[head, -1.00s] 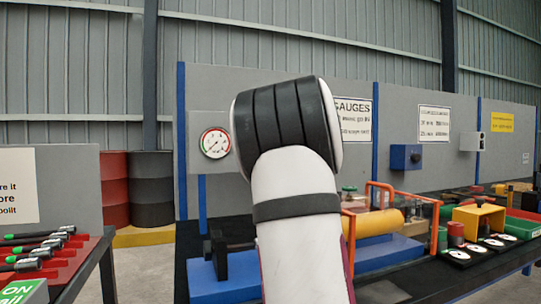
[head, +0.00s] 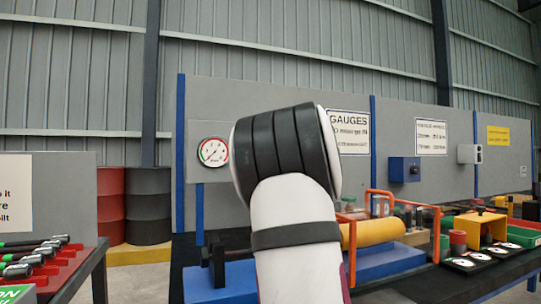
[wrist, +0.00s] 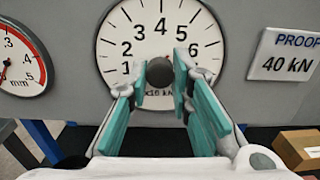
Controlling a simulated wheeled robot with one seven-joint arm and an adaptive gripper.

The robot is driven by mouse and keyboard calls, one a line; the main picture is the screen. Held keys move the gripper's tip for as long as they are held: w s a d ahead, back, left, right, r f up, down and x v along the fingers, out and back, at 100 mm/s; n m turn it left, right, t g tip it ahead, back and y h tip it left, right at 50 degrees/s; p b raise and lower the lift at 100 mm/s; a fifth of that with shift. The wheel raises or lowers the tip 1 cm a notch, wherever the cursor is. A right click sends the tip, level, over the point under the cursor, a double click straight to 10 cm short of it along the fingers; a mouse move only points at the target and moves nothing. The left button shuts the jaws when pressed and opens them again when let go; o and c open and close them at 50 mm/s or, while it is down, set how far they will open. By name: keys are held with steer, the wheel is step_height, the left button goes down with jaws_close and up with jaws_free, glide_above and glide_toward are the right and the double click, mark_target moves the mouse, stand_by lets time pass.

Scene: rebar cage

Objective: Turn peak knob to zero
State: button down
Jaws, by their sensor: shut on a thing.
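The peak knob (wrist: 158,72) is a dark round knob at the centre of a large white dial (wrist: 160,25) in the wrist view. The dial reads 1 to 6 with small print below the centre. My gripper (wrist: 159,76) has its teal-padded fingers on either side of the knob and is shut on it. In the head view my arm hides the large dial and the gripper.
A smaller mm gauge (wrist: 20,60) is left of the dial and shows in the head view too (head: 213,151). A "PROOF 40 kN" sign (wrist: 288,55) is at right. A cardboard box (wrist: 298,148) sits lower right. A bench with a yellow cylinder (head: 372,232) stands below the panel.

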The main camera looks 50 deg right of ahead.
steer(key=shift+f, duration=0.15)
steer(key=c, duration=1.4)
jaws_free()
steer(key=shift+c, duration=0.2)
steer(key=shift+s, duration=0.1)
steer(key=v, duration=1.1)
steer(key=shift+s+a, duration=0.15)
steer(key=shift+s, duration=0.2)
